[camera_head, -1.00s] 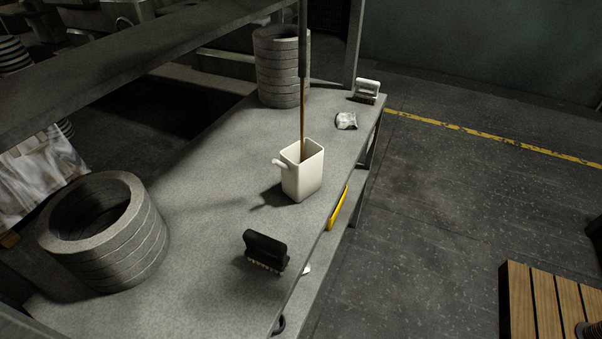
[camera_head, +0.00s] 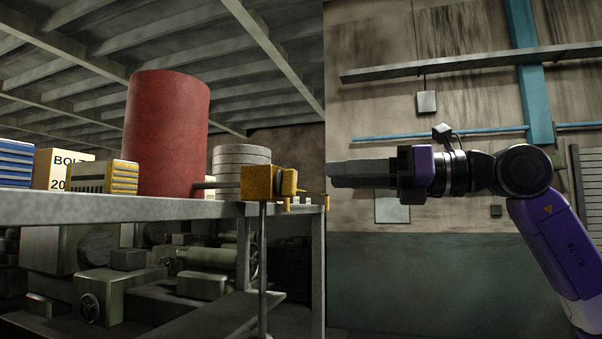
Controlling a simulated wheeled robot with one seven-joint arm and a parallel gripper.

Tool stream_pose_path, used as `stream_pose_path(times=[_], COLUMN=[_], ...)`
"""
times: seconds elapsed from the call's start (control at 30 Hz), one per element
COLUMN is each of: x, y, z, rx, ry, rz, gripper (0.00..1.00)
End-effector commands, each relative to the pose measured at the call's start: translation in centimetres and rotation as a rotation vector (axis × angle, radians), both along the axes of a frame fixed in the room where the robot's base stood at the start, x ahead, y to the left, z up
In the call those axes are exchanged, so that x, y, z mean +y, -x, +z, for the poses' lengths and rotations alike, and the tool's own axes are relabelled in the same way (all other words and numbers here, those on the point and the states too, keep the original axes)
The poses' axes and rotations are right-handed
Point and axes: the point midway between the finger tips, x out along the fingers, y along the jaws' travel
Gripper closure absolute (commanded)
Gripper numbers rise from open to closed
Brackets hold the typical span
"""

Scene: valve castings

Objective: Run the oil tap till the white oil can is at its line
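The yellow oil tap (camera_head: 270,182) sits at the front edge of the upper shelf, joined by a short pipe to the red drum (camera_head: 166,133). A thin grey spout pipe (camera_head: 263,265) runs straight down from it and leaves the bottom of the picture. A small yellow part sticks out on the tap's right side. My gripper (camera_head: 334,174) points left, its grey fingertips just right of the tap and near this part. I cannot tell whether they touch, and seen side-on the fingers do not show whether they are open. The white oil can and the spout's end are out of view.
The upper shelf (camera_head: 100,207) holds a stack of grey rings (camera_head: 241,160), a bolt box (camera_head: 62,168) and yellow and blue bins. Green machinery stands behind, below the shelf. The wall behind my arm carries pipes and a teal post (camera_head: 530,70).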

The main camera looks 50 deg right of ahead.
Motion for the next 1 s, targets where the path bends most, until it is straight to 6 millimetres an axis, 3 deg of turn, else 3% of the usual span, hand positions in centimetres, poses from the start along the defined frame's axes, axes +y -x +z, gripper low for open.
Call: stream_pose_path(times=[0.17,0.6,1.0], x=[0.5,2.5,2.8], y=[-0.7,-6.4,-7.4], z=[-0.8,-0.7,-1.0], rx=[0.016,0.016,0.014], ry=[0.021,0.02,0.02], rz=[-0.026,-0.026,-0.027], gripper=[0.62,0.62,0.62])
